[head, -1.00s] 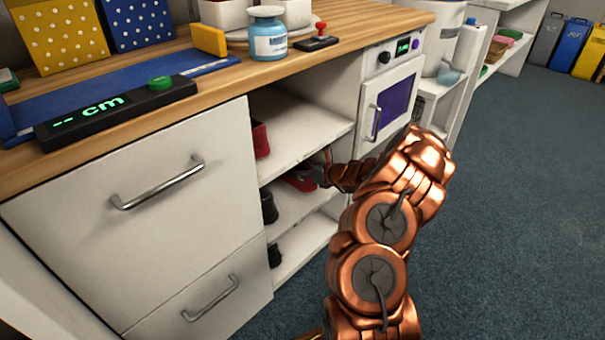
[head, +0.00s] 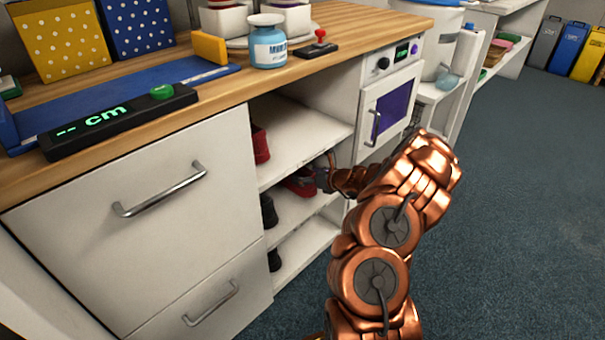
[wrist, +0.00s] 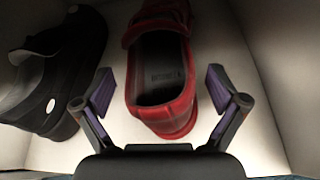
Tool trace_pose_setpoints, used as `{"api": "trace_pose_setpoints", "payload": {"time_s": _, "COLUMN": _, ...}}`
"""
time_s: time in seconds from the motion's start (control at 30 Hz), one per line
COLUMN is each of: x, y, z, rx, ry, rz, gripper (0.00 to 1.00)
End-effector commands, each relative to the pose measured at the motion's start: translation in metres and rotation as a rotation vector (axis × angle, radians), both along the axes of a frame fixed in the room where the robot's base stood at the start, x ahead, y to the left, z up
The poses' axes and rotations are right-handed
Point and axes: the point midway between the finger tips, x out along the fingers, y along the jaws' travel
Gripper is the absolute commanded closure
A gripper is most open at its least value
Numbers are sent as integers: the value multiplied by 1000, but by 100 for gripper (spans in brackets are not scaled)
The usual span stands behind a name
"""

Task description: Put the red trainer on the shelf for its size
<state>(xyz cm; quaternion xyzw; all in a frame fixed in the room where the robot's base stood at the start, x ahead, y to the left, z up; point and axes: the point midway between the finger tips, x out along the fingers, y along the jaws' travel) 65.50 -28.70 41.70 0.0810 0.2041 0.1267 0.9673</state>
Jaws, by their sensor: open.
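The red trainer (wrist: 160,85) rests on the middle shelf (head: 290,208) of the open shelf unit, its heel towards me in the wrist view. It is partly hidden by my gripper in the head view (head: 299,187). My gripper (wrist: 160,92) is open, with one finger on each side of the trainer's heel and a visible gap on both sides. In the head view, my gripper (head: 322,178) is at the shelf's front opening. A black shoe (wrist: 60,80) stands on the same shelf, to the left in the wrist view.
Another red shoe (head: 260,146) sits on the upper shelf (head: 305,130). A dark shoe (head: 274,260) is on the bottom shelf (head: 305,250). White drawers (head: 130,210) flank the opening on the left, an oven-like door (head: 390,105) on the right. Open floor (head: 520,220) lies to the right.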

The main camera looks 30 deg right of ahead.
Motion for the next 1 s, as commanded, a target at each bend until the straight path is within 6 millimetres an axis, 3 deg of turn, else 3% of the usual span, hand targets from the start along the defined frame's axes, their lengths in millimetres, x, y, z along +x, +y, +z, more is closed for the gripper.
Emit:
{"api": "trace_pose_setpoints", "payload": {"time_s": 0.1, "x": -18, "y": -6, "z": 14, "rx": 2, "ry": -1, "rz": -3, "gripper": 4}}
{"api": "trace_pose_setpoints", "payload": {"time_s": 0.5, "x": -71, "y": -23, "z": 36, "rx": 1, "ry": -1, "rz": -3, "gripper": 4}}
{"api": "trace_pose_setpoints", "payload": {"time_s": 0.73, "x": -87, "y": -28, "z": 40, "rx": 0, "ry": 0, "rz": -2, "gripper": 4}}
{"api": "trace_pose_setpoints", "payload": {"time_s": 1.0, "x": -92, "y": -29, "z": 40, "rx": 0, "ry": -1, "rz": 0, "gripper": 4}}
